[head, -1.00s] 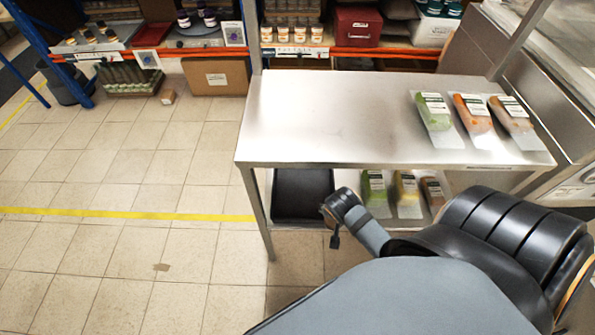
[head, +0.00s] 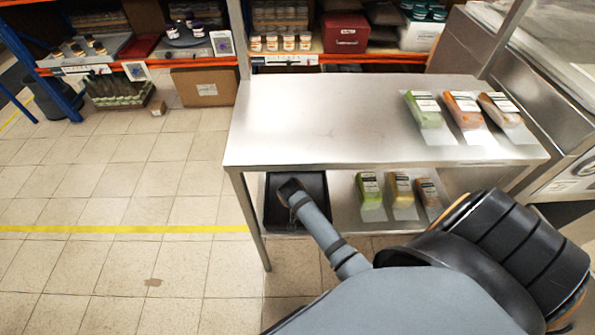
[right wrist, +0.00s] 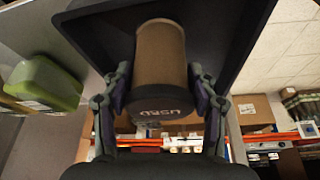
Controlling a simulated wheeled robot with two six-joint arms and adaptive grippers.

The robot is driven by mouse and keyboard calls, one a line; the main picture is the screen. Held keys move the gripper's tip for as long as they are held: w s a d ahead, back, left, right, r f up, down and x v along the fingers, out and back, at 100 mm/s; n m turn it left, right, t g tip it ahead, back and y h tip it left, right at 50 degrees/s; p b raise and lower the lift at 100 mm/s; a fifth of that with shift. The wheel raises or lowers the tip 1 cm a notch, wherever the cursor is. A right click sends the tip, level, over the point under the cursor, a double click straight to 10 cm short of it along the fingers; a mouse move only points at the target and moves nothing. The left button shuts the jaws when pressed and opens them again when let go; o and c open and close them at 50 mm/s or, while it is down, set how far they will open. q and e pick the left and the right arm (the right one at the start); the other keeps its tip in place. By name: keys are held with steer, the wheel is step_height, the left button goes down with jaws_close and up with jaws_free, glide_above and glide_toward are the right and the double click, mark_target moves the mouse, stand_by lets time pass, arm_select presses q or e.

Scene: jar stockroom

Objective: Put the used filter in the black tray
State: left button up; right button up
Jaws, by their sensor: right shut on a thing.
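The used filter (right wrist: 160,62) is a brown cylinder with a dark, lettered end cap, seen in the right wrist view. My right gripper (right wrist: 160,88) is shut on it, one finger on each side. The black tray (head: 318,187) lies on the lower shelf of the steel table, at its left end. It also shows behind the filter in the right wrist view (right wrist: 228,38). In the head view my right gripper (head: 290,188) is over the tray and hides the filter. I cannot tell whether the filter touches the tray. My left gripper is not in view.
The steel table top (head: 310,120) is just above the tray. Packs in green (head: 368,186), yellow (head: 400,184) and orange (head: 430,190) stand on the lower shelf right of the tray. More packs stand on the top at right.

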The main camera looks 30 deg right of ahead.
step_height(320, 180, down, 3)
steer(key=shift+w+f+b, duration=0.15)
steer(key=shift+f+b, duration=0.05)
steer(key=shift+b, duration=0.1)
steer(key=shift+r, duration=0.1)
steer(key=o, duration=1.3)
steer(key=shift+c, duration=0.2)
steer(key=p+v, duration=0.2)
steer(key=v, duration=1)
steer(key=shift+p, duration=0.35)
